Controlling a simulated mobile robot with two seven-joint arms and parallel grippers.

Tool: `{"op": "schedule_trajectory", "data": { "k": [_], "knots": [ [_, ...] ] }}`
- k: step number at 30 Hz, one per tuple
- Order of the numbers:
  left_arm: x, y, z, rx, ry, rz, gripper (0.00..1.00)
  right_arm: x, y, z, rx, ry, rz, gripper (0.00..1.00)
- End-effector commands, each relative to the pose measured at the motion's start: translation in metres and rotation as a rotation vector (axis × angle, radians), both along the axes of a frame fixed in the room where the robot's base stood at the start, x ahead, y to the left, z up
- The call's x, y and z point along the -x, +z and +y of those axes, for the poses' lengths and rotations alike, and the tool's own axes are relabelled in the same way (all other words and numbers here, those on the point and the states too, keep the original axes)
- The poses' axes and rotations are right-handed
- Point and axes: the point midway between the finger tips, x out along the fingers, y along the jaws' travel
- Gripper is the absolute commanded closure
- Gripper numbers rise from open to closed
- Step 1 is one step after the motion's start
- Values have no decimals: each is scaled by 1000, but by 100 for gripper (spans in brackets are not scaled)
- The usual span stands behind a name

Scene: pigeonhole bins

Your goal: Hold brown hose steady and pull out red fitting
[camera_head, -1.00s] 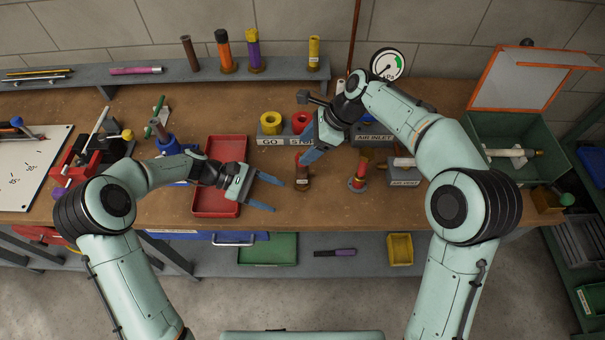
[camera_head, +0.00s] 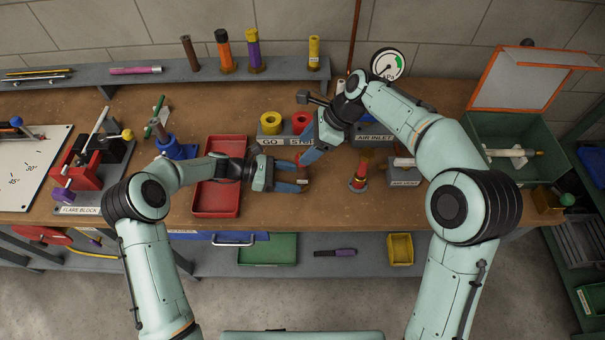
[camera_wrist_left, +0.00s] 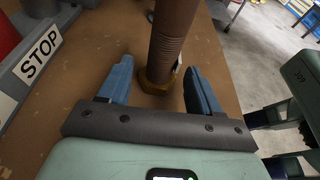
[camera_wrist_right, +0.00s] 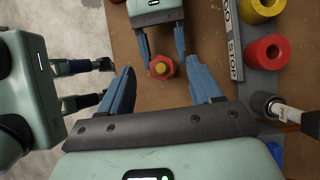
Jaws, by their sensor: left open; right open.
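The brown hose (camera_head: 303,173) stands upright on the bench with a brass collar (camera_wrist_left: 157,82) at its foot. In the left wrist view the hose (camera_wrist_left: 172,40) stands between the fingers with gaps showing at both sides. My right gripper (camera_head: 308,150) is open above the hose top, fingers pointing down, not closed on the fitting.
The GO/STOP block with yellow (camera_head: 270,123) and red (camera_head: 301,121) rings stands just behind. A second red piece (camera_head: 359,174) and the AIR INLET block (camera_head: 372,135) are to the right. A red tray (camera_head: 216,200) lies left.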

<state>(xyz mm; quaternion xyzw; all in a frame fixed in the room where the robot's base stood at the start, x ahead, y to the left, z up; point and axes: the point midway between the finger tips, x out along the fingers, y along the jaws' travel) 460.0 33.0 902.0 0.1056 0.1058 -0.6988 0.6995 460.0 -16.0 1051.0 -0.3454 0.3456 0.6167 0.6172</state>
Motion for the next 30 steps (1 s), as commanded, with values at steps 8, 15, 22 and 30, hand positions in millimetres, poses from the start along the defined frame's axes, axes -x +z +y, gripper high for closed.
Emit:
{"op": "schedule_trajectory", "data": {
  "k": [8,15,22,30],
  "knots": [
    [0,-6,-20,1,-2,1,36,0,0,0,0,0,0,36],
    [0,-7,-22,0,-1,0,36,0,0,0,0,0,0,36],
    [0,-7,-22,0,-1,0,82,0,0,0,0,0,0,36],
    [1,-9,-21,-4,-1,1,100,0,0,0,0,0,0,36]
  ]
}}
